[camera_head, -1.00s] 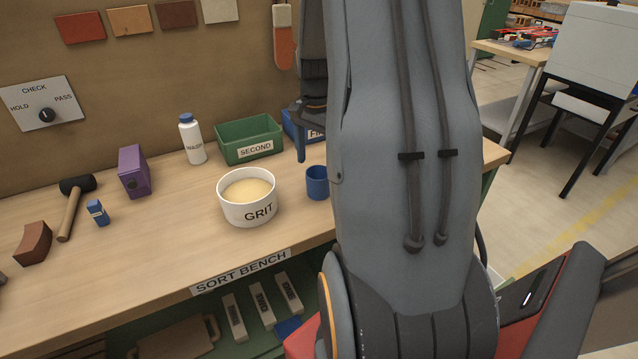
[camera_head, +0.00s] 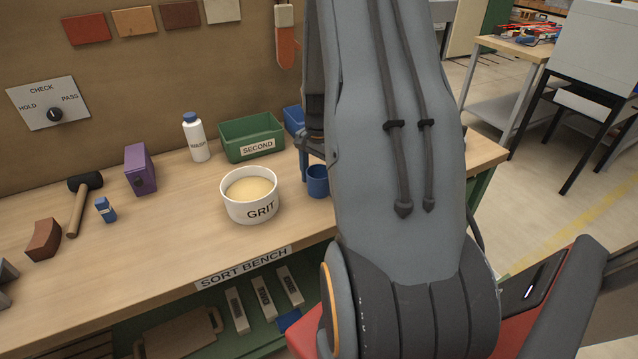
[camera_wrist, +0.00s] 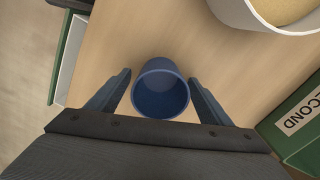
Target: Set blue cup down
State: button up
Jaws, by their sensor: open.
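The blue cup (camera_head: 317,181) stands upright on the bench just right of the white GRIT tub. In the wrist view the cup (camera_wrist: 160,92) shows from above, empty inside, between the two fingers of my gripper (camera_wrist: 160,90). The fingers are apart, with a gap visible on each side of the cup near its rim. In the head view my gripper (camera_head: 304,165) is at the cup's upper left, partly hidden by my arm. The exact height of the fingertips on the cup is hard to tell.
The GRIT tub (camera_head: 250,207) stands close left of the cup. The green SECOND bin (camera_head: 236,150) and a blue bin (camera_head: 293,119) are behind. A white bottle (camera_head: 196,140), purple box (camera_head: 140,170) and mallet (camera_head: 80,205) are further left. The bench front (camera_head: 285,255) is clear.

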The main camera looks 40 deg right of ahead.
jog(key=c, duration=1.2)
jog(key=shift+r, duration=0.15)
